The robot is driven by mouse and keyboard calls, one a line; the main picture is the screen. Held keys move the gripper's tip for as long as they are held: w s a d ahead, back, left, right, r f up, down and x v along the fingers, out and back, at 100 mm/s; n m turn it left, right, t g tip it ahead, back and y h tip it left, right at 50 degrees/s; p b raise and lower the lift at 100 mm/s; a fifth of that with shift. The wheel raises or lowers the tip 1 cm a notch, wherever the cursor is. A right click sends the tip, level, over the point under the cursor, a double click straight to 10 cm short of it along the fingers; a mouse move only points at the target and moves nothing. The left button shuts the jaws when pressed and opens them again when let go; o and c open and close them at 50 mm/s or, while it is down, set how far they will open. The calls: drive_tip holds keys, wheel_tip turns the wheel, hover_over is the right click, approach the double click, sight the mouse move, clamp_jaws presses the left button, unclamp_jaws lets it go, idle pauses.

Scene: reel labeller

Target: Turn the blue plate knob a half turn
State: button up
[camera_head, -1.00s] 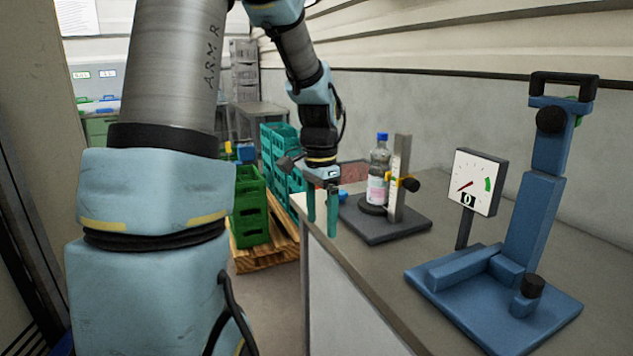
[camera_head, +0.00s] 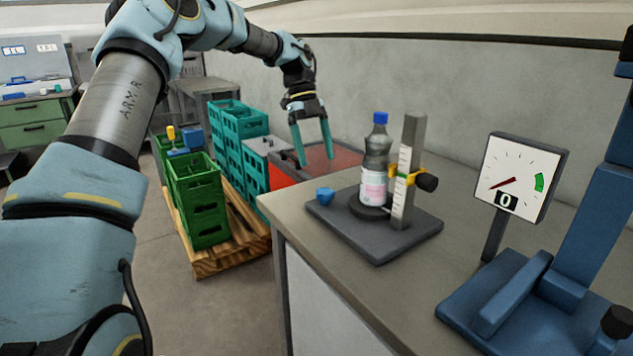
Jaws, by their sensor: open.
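A small blue knob (camera_head: 325,195) sits at the left front of a dark grey base plate (camera_head: 372,242) on the bench. A bottle (camera_head: 374,170) with a blue cap and pale label stands upright on a round black plate (camera_head: 369,211) on that base. A post with a scale (camera_head: 407,170) and a yellow clamp with a black knob stands beside the bottle. My gripper (camera_head: 316,161) is open and empty, its teal fingers pointing down. In the picture it is above and slightly left of the blue knob, apart from it.
A dial gauge (camera_head: 515,178) showing 0 and a blue stand (camera_head: 590,230) occupy the bench's right side. Green crates (camera_head: 197,205) and teal crates (camera_head: 228,150) stand on a wooden pallet (camera_head: 225,258) left of the bench. Bare bench top lies along the front edge.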

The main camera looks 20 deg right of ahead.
sight(324, 190)
drive_tip(key=p+x, duration=0.1)
drive_tip(key=x, duration=0.7)
drive_tip(key=shift+f, duration=0.15)
clamp_jaws()
idle(0.4)
